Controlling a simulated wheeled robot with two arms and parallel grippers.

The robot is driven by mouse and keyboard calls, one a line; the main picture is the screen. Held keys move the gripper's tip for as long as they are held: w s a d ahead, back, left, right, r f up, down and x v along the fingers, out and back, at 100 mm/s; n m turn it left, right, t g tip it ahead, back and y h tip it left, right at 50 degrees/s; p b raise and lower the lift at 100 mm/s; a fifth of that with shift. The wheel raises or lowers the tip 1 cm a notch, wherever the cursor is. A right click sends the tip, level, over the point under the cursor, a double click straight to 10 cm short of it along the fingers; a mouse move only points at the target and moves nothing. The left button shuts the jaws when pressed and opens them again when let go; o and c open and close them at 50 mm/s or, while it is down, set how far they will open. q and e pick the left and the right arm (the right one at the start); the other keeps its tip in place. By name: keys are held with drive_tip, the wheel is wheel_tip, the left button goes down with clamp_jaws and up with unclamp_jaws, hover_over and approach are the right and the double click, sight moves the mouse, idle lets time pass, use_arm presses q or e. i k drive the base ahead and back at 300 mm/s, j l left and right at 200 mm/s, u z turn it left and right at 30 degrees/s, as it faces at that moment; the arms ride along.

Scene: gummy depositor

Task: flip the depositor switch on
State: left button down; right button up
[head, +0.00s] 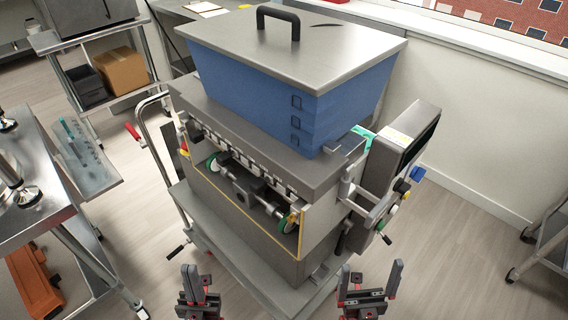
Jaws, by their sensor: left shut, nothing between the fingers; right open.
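The depositor (240,215) stands in the middle of the head view, a grey machine with a blue hopper (260,85) under a grey lid. My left gripper (198,278) is shut and empty at the bottom, in front of the machine. My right gripper (369,279) is open and empty, lower left of the knobs and apart from them.
A metal table (30,215) stands at the left, with an orange object (33,283) beneath it. A shelf cart (95,45) with a cardboard box (122,70) is at the back left. Another cart (548,240) is at the right edge. The floor right of the depositor is clear.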

sight(385, 237)
drive_tip(key=z, duration=0.95)
drive_tip(key=u, duration=0.45)
drive_tip(key=i+l+u, duration=0.1)
drive_tip(key=l+u, duration=0.5)
drive_tip(key=u, duration=0.15)
drive_tip(key=l+u, duration=0.45)
drive_tip(key=l, duration=0.6)
drive_tip(key=k+l+u, duration=0.1)
drive_tip(key=l, duration=0.55)
drive_tip(key=l+z, duration=0.1)
drive_tip(key=l, duration=0.25)
drive_tip(key=i+l+z, duration=0.1)
drive_tip(key=l, duration=0.2)
drive_tip(key=j+u, duration=0.2)
drive_tip(key=j, duration=0.45)
drive_tip(key=k, duration=0.05)
